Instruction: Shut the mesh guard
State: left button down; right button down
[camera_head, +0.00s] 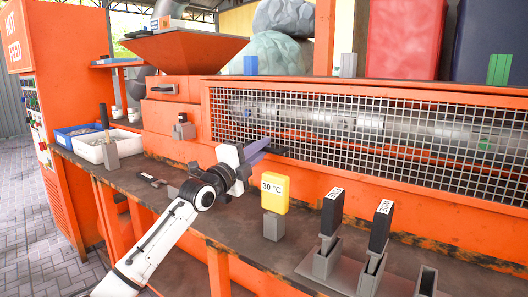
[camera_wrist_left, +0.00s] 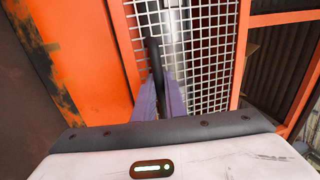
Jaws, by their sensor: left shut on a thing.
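The mesh guard (camera_head: 400,101) is a long orange frame with light wire mesh, in front of a shiny metal barrel on the machine in the head view. Its mesh (camera_wrist_left: 205,40) and orange frame also show close up in the left wrist view. A dark handle (camera_wrist_left: 155,55) stands out from the mesh side. My left gripper (camera_head: 262,148) is at the guard's lower left, its purple fingers (camera_wrist_left: 160,98) shut on the handle. I cannot tell whether the guard is fully closed. My right gripper is not in view.
On the bench (camera_head: 235,232) in front stand a yellow 30 °C block (camera_head: 275,192) and two black-handled tools (camera_head: 333,212) in grey holders. White (camera_head: 110,148) and blue (camera_head: 78,130) bins sit at the left. An orange hopper (camera_head: 185,48) rises above the machine.

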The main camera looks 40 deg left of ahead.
pick_arm(q)
jog(key=c, duration=2.1)
grip_release()
jog(key=shift+a, duration=0.1)
jog(key=shift+w, duration=0.15)
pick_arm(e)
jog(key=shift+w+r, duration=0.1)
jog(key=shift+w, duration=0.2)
pick_arm(q)
jog(key=shift+f, duration=0.1)
jog(key=shift+s+f, duration=0.1)
jog(key=shift+s, duration=0.3)
jog(key=shift+v, duration=4.75)
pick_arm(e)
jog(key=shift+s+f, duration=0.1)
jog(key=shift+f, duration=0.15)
